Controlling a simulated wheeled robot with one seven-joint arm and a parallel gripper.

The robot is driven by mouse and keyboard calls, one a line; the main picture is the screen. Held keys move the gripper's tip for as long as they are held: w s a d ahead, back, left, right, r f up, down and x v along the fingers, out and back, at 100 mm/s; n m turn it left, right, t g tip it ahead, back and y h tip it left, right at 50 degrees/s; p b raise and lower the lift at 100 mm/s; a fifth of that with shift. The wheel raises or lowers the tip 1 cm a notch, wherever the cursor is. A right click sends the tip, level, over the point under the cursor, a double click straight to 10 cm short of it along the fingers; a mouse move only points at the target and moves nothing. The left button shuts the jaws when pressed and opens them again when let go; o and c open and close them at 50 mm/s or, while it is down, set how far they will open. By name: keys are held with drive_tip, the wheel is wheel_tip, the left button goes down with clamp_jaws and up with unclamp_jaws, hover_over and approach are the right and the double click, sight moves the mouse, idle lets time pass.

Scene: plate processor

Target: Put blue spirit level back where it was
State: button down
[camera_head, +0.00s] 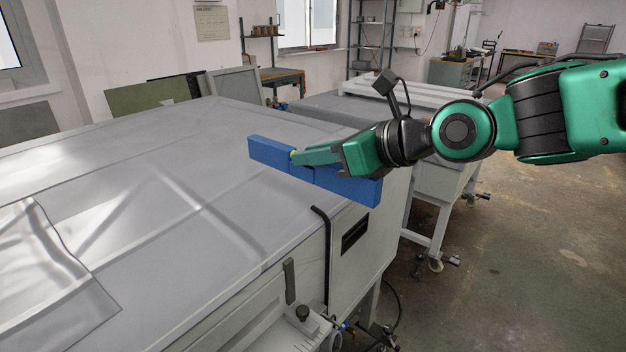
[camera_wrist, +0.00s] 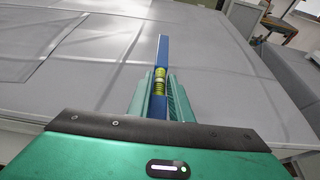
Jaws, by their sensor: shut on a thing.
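The blue spirit level (camera_head: 350,187) is a long blue bar with a yellow-green vial near its middle. My gripper (camera_head: 303,157) is shut on it around the middle, with one green finger across its near face in the head view. The level appears held above the right part of the grey plate processor top (camera_head: 180,190); the exact gap cannot be told. In the wrist view the level (camera_wrist: 163,52) points away from me between the two green fingers (camera_wrist: 160,95), and its vial shows between them. Its near end is hidden by my gripper body.
A clear plastic sheet (camera_head: 45,275) lies on the machine top at the left. A black bent handle (camera_head: 326,250) and a knob (camera_head: 302,312) are on the machine's front side. A second machine (camera_head: 440,185) stands behind my arm. The middle of the top is clear.

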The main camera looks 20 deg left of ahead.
drive_tip(key=w+f, duration=0.1)
drive_tip(key=w, duration=0.1)
drive_tip(key=w+a+f, duration=0.2)
drive_tip(key=w, duration=0.1)
drive_tip(key=shift+w+a+f, duration=0.1)
drive_tip(key=shift+w+f, duration=0.25)
drive_tip(key=shift+f, duration=1.95)
drive_tip(key=c, duration=1.6)
unclamp_jaws()
drive_tip(key=shift+f, duration=0.15)
drive_tip(key=shift+s, duration=0.1)
drive_tip(key=v, duration=1.2)
drive_tip(key=shift+r, duration=0.2)
